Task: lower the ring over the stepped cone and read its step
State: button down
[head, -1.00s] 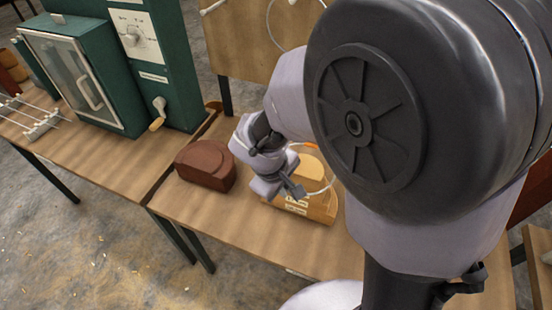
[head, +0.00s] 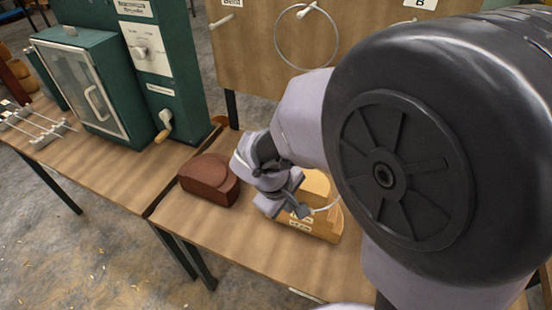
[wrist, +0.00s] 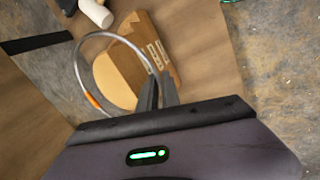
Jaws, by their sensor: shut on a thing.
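My gripper (wrist: 158,92) is shut on the rim of a thin, pale metal ring (wrist: 84,54) with an orange mark. The stepped cone (wrist: 150,45) is a wooden block with a pale tan face and small white labels. In the wrist view the ring overlaps the cone's pale face; I cannot tell whether it sits around the cone or above it. In the head view my gripper (head: 302,212) is at the front left of the cone (head: 322,229), and my arm hides much of the ring.
A brown block (head: 208,181) lies on the table (head: 215,222) left of the cone. A green machine (head: 175,60) with a crank stands farther left. Behind, an upright wooden board (head: 245,60) carries pegs and another hanging ring (head: 278,40). Bare tabletop shows in front.

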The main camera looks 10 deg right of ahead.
jog(key=shift+f, duration=0.15)
jog(key=shift+f+b, duration=1.35)
jog(key=shift+b, duration=0.1)
jog(key=shift+f+b, duration=1.5)
jog(key=shift+b, duration=0.55)
jog(key=shift+f, duration=0.15)
jog(key=shift+f+b, duration=1.35)
jog(key=shift+b, duration=0.1)
jog(key=shift+f+h+b, duration=0.3)
jog(key=shift+f+b, duration=0.75)
jog(key=shift+b, duration=0.4)
jog(key=c, duration=1.6)
grip_release()
jog(key=shift+r, duration=0.1)
